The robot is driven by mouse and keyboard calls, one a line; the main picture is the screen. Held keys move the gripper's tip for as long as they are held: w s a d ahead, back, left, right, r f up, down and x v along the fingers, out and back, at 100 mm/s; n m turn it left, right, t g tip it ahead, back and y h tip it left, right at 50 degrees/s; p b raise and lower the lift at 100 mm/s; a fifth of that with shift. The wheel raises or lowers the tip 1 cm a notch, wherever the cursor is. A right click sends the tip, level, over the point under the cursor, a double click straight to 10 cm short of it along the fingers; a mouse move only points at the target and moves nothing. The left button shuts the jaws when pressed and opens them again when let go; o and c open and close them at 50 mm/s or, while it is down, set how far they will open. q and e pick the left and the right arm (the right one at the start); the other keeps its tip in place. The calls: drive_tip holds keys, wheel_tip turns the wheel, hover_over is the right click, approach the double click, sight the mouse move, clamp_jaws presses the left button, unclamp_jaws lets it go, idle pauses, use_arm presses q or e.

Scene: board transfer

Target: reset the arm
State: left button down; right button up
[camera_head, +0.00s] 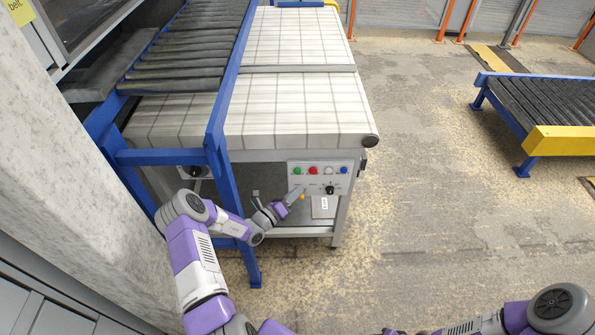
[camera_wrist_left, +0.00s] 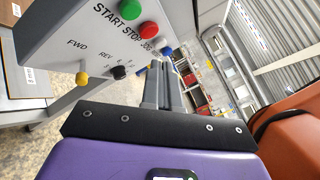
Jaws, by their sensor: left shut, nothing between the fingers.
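My left arm (camera_head: 195,262) reaches in from the lower left toward the front of the belt table. My left gripper (camera_head: 299,191) is at the control panel (camera_head: 319,180), in front of its left part. In the left wrist view the gripper's fingers (camera_wrist_left: 161,84) are shut together with nothing between them. They lie near the panel (camera_wrist_left: 60,40); I cannot tell whether they touch it. My right arm (camera_head: 500,318) lies along the bottom right edge of the head view, and its gripper is not visible.
A blue-framed roller conveyor (camera_head: 190,50) stands at left beside a concrete pillar (camera_head: 70,150). Open floor (camera_head: 430,190) lies right.

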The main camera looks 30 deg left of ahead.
idle(0.7)
use_arm(q)
drive_tip(key=s+d+f+m+g+h, duration=0.25)
drive_tip(key=s+d+m+g, duration=0.2)
drive_tip(key=d, duration=0.35)
drive_tip(key=s+d+f+m+g+h, duration=0.25)
drive_tip(key=s+d+m+g, duration=0.2)
drive_tip(key=d, duration=0.25)
drive_tip(key=s+d+f+m+g+h, duration=0.1)
drive_tip(key=s+d+m+g+h, duration=0.25)
drive_tip(key=d+m, duration=0.35)
drive_tip(key=s+d+f+m+g+y, duration=0.1)
drive_tip(key=s+m+y, duration=0.3)
drive_tip(key=s+m, duration=0.4)
drive_tip(key=s+d+f+m+g+y, duration=0.1)
drive_tip(key=s+m+g+y, duration=0.3)
drive_tip(key=m, duration=1.2)
drive_tip(key=s+f+y, duration=0.1)
drive_tip(key=s, duration=0.2)
drive_tip(key=shift+s+d+f, duration=0.15)
drive_tip(key=shift+s+d, duration=0.25)
